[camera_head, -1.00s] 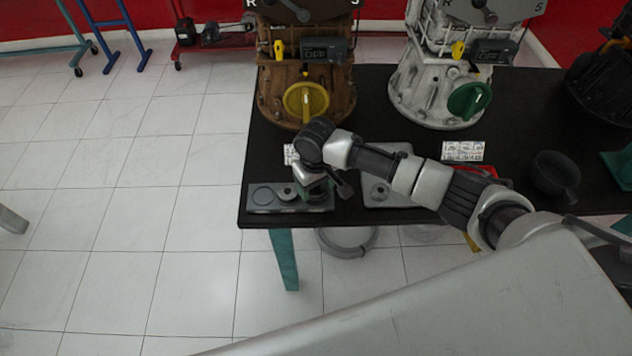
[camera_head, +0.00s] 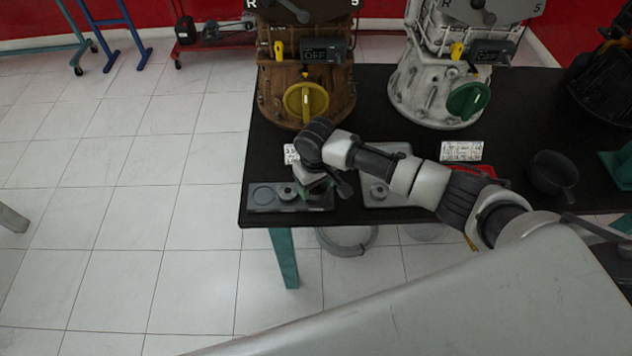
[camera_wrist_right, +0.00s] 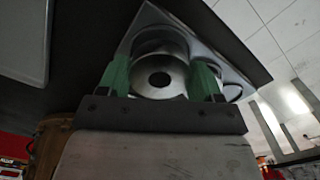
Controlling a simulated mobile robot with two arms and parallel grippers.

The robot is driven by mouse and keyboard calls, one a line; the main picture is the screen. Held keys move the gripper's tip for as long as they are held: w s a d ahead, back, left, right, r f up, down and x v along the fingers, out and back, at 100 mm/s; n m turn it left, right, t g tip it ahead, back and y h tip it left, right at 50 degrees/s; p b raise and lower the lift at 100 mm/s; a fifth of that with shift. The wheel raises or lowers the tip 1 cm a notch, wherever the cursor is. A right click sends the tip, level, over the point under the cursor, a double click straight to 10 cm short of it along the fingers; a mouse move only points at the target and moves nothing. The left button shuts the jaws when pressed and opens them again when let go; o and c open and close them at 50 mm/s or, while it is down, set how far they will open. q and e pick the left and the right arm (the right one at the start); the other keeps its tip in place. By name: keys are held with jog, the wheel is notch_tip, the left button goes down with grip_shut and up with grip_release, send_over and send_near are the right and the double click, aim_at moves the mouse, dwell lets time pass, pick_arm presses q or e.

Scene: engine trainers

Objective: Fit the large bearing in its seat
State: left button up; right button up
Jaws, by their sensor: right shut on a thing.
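My right gripper (camera_head: 312,190) is low over the right part of a grey plate (camera_head: 252,206) near the table's front left corner. In the wrist view its green fingers (camera_wrist_right: 160,72) are shut on a metal ring with a dark centre hole, the large bearing (camera_wrist_right: 143,77). The plate (camera_wrist_right: 228,66) shows behind it with round recesses; one is partly hidden by the bearing. I cannot tell whether the bearing touches the plate. In the head view the gripper hides the bearing. A small round part (camera_head: 287,191) sits on the plate beside the gripper. My left gripper is not in view.
A second grey plate (camera_head: 400,154) with a round part lies right of the gripper, partly behind my arm. A brown engine trainer (camera_head: 275,90) and a white one (camera_head: 408,88) stand behind. A dark bowl-like thing (camera_head: 553,172) is farther right on the black table (camera_head: 520,110).

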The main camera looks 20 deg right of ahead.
jog(key=shift+f+b, duration=0.3)
jog(key=shift+f, duration=0.6)
dwell(0.6)
jog(key=o, duration=1.2)
jog(key=shift+c, duration=0.2)
jog(key=shift+s+a, duration=0.1)
jog(key=shift+r, duration=0.2)
jog(key=r, duration=1)
jog(key=shift+d+r, duration=0.2)
